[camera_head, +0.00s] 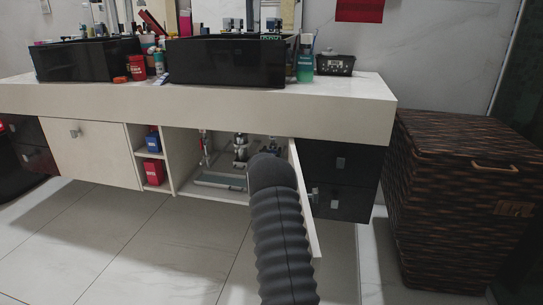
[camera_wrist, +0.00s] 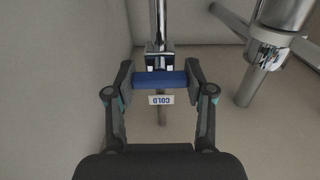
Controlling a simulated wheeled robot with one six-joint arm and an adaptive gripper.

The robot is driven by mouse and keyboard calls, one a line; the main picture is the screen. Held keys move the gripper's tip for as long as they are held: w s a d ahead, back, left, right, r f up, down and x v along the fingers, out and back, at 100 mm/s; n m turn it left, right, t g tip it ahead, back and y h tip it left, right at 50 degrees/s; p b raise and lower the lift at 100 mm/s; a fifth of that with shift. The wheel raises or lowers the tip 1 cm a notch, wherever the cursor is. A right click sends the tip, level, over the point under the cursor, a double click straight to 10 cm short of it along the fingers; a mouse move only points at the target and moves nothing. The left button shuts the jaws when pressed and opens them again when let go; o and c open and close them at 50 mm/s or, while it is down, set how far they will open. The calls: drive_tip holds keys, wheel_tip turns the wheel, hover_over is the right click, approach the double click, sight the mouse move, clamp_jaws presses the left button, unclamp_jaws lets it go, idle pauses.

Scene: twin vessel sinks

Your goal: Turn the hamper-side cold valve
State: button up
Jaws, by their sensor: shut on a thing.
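The cold valve has a blue bar handle (camera_wrist: 172,79) with a white COLD tag below it in the wrist view. The tag's lettering looks upside down. The handle sits across a vertical chrome pipe (camera_wrist: 160,22). My gripper (camera_wrist: 159,80) is shut on the handle, one finger at each end. In the head view my dark ribbed arm reaches into the open cabinet (camera_head: 210,197) under the sink nearer the hamper. The arm hides my gripper and the valve handle there.
A thick chrome drain pipe (camera_wrist: 280,20) stands right of the valve in the wrist view. An open cabinet door (camera_head: 305,200) is just right of my arm. Dark drawers (camera_head: 345,180) and the wicker hamper (camera_head: 430,210) are further right. Bare tiled floor lies in front.

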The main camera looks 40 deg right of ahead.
idle(0.3)
drive_tip(key=o, duration=1.2)
drive_tip(key=shift+c, duration=0.2)
drive_tip(key=shift+s+a, duration=0.1)
drive_tip(key=shift+a, duration=0.05)
drive_tip(key=v, duration=1.1)
drive_tip(key=shift+s+a, duration=0.25)
drive_tip(key=shift+s, duration=0.05)
